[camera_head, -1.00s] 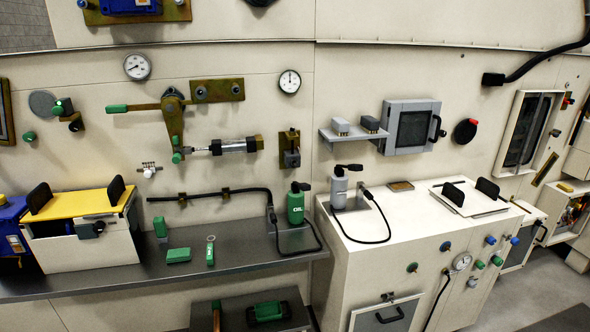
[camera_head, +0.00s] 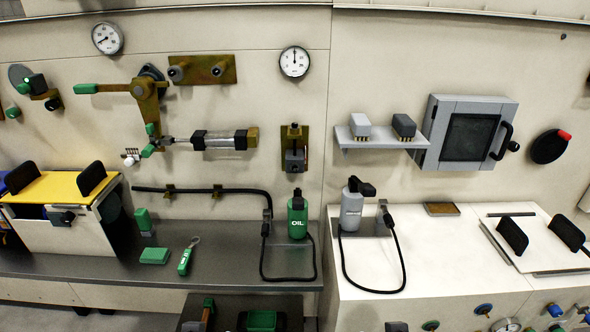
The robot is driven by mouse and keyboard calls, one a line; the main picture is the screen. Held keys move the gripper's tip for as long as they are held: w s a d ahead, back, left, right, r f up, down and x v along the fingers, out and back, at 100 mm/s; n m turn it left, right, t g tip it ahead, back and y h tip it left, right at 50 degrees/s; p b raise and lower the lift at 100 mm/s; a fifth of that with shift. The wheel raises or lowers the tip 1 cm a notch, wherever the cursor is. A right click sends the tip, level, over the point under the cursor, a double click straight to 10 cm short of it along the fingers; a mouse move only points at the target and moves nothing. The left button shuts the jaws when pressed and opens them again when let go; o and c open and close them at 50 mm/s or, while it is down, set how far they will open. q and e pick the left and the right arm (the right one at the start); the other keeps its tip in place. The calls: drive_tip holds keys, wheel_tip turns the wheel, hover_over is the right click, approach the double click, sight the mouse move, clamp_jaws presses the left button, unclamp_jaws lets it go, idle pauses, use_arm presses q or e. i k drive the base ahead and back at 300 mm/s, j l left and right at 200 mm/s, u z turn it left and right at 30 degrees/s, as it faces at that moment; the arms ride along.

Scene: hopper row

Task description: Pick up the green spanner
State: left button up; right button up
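The green spanner (camera_head: 187,258) lies on the dark grey bench top (camera_head: 228,264), left of centre in the head view. It has a green body and a small pale ring-like end pointing up and to the right. It lies flat and nothing covers it. A flat green block (camera_head: 154,256) lies just left of it, apart from it. Neither of my grippers shows in the view.
A green oil bottle (camera_head: 297,217) and a looped black hose stand right of the spanner. A yellow-topped box (camera_head: 55,187) with black handles stands at the left. A white cabinet (camera_head: 440,260) adjoins the bench. A lower shelf (camera_head: 238,306) holds green items.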

sight(186, 257)
drive_tip(key=i+j, duration=0.4)
drive_tip(key=j, duration=0.15)
drive_tip(key=i+j, duration=0.35)
drive_tip(key=j, duration=0.15)
drive_tip(key=u, duration=0.05)
